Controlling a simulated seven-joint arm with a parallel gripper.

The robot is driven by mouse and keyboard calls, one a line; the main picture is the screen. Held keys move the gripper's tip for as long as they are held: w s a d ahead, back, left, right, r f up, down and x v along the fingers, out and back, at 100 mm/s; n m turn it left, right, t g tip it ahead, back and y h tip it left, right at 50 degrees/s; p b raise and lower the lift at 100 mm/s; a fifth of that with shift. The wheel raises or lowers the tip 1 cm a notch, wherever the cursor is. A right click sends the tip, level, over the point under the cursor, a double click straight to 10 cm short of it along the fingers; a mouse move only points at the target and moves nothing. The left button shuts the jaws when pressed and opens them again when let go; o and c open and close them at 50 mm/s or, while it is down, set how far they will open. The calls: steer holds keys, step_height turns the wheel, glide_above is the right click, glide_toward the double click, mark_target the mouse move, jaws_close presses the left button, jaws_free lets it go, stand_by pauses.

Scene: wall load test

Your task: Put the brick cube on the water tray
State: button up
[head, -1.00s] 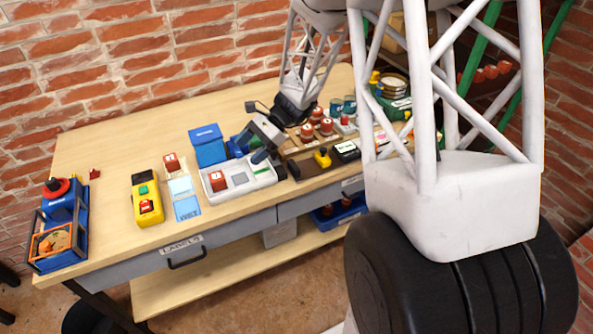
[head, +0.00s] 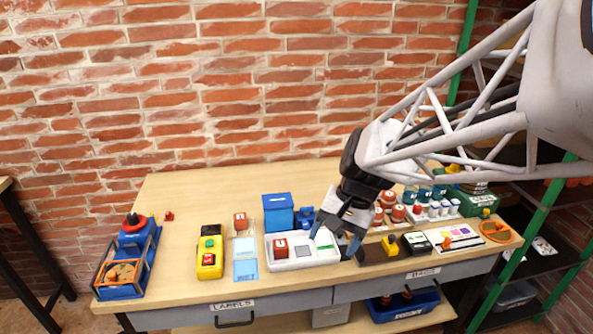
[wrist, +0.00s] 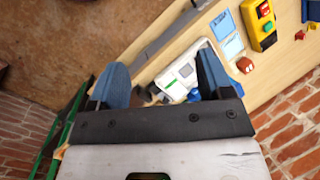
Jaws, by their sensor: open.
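A brick-red cube (head: 281,248) sits on the left part of a white tray-like unit (head: 303,263), which has a grey square and a green strip. Another red cube (head: 240,221) stands on a pale base behind two light-blue panels (head: 246,270); it also shows in the wrist view (wrist: 245,64). I cannot tell which panel or unit is the water tray. My gripper (head: 337,238) is open and empty, above the right end of the white unit. In the wrist view, its blue fingers (wrist: 165,78) are wide apart, with the unit (wrist: 180,77) beyond them.
A yellow-black box (head: 210,255) and a blue stand (head: 128,262) are to the left. A blue box (head: 278,212) is behind the unit. Red-topped jars (head: 398,213) and a dark tray (head: 378,251) crowd the right. The back left tabletop is clear.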

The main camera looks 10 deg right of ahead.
steer(key=s+d+r+n+t+h, duration=0.1)
steer(key=s+r+n+h, duration=0.1)
steer(key=s, duration=0.3)
steer(key=s+d+r+n+t+h, duration=0.1)
steer(key=s+r+n+t+h, duration=0.1)
steer(key=s, duration=0.4)
steer(key=shift+s+r+n, duration=0.25)
steer(key=shift+r+n, duration=0.05)
steer(key=shift+n, duration=0.4)
stand_by(1.3)
